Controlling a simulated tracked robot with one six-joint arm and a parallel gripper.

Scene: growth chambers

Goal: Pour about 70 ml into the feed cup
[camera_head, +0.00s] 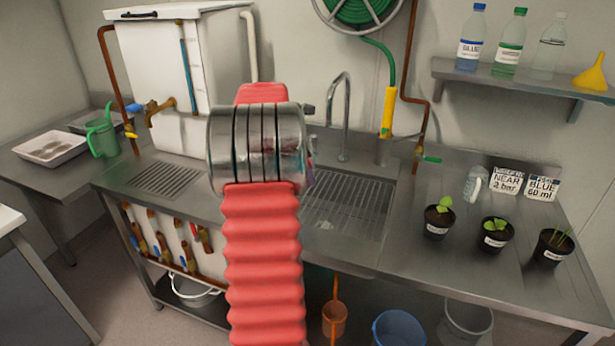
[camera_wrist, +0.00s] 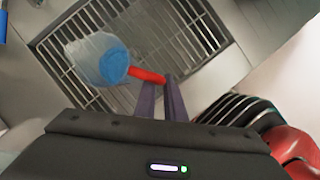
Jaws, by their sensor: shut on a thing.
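In the wrist view my gripper (camera_wrist: 160,84) is shut on the red handle (camera_wrist: 147,75) of a clear, round vessel. The vessel (camera_wrist: 84,50) has blue in it, most likely liquid, and is over the sink's metal grate (camera_wrist: 190,40). I cannot tell its height above the grate or how much it holds. In the head view my arm hides the gripper and this vessel. A small pale cup with a handle (camera_head: 475,184) stands on the counter at right; I cannot tell whether it is the feed cup. The blue-labelled bottle (camera_head: 470,45) is on the shelf.
Three potted plants (camera_head: 496,235) stand on the right counter, with signs (camera_head: 508,181) reading "NEAR 2 bar" and "BLUE 60 ml" behind. A tap (camera_head: 345,110) rises behind the sink. A white tank (camera_head: 160,80) and a green jug (camera_head: 102,138) are at left.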

